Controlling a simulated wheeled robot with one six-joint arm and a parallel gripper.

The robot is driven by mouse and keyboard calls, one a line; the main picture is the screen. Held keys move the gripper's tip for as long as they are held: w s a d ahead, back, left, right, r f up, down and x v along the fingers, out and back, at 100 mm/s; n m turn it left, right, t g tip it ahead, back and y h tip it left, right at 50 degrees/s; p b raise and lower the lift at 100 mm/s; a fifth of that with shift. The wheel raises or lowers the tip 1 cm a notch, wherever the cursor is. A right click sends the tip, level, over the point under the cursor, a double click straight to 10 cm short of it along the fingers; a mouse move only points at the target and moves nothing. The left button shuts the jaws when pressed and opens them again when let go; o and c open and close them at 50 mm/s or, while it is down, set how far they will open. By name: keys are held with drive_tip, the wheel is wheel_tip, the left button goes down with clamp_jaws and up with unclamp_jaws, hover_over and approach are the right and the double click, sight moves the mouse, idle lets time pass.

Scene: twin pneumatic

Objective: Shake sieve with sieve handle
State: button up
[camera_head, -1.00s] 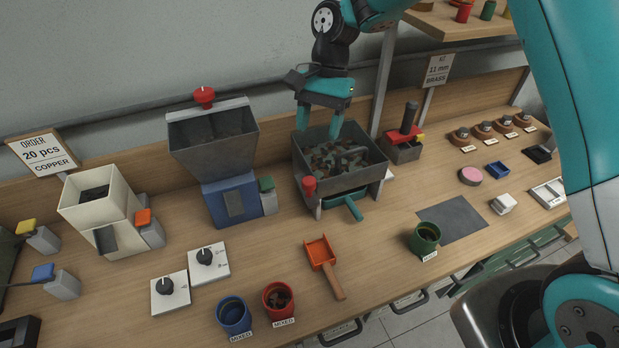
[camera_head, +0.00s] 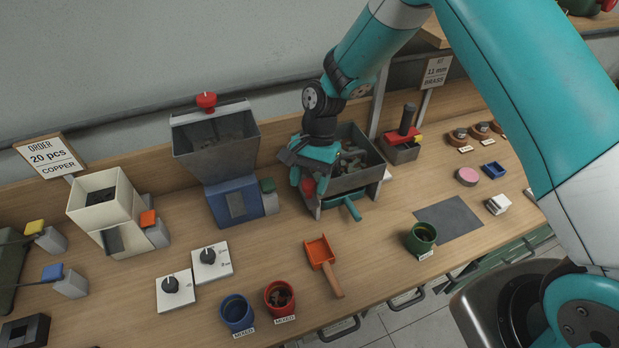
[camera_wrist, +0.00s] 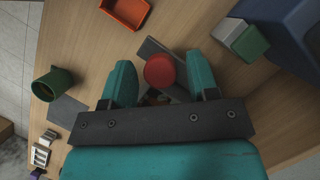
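The sieve (camera_head: 358,180) is a dark grey box on legs, holding several metal pieces. Its red handle knob (camera_head: 308,187) is at the front left corner, partly covered by my gripper in the head view. My gripper (camera_head: 311,182) is down at this corner, pointing at the knob. In the wrist view, the red knob (camera_wrist: 160,71) lies between the two teal fingers of my gripper (camera_wrist: 161,64), with a gap on each side. The gripper is open. A green tray with a handle (camera_head: 350,208) is under the sieve.
A blue machine with a grey hopper (camera_head: 215,140) stands close left of the sieve. A red press (camera_head: 402,147) stands to its right. An orange scoop (camera_head: 321,254), a red cup (camera_head: 279,297), a blue cup (camera_head: 237,313) and a green cup (camera_head: 421,238) are in front.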

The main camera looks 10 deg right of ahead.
clamp_jaws()
drive_tip(key=shift+s, duration=0.4)
drive_tip(key=shift+w, duration=0.15)
drive_tip(key=shift+o, duration=0.9)
unclamp_jaws()
drive_tip(key=b+v, duration=0.2)
drive_tip(key=v, duration=1.5)
drive_tip(key=shift+d+r, duration=0.15)
drive_tip(key=shift+r, duration=0.1)
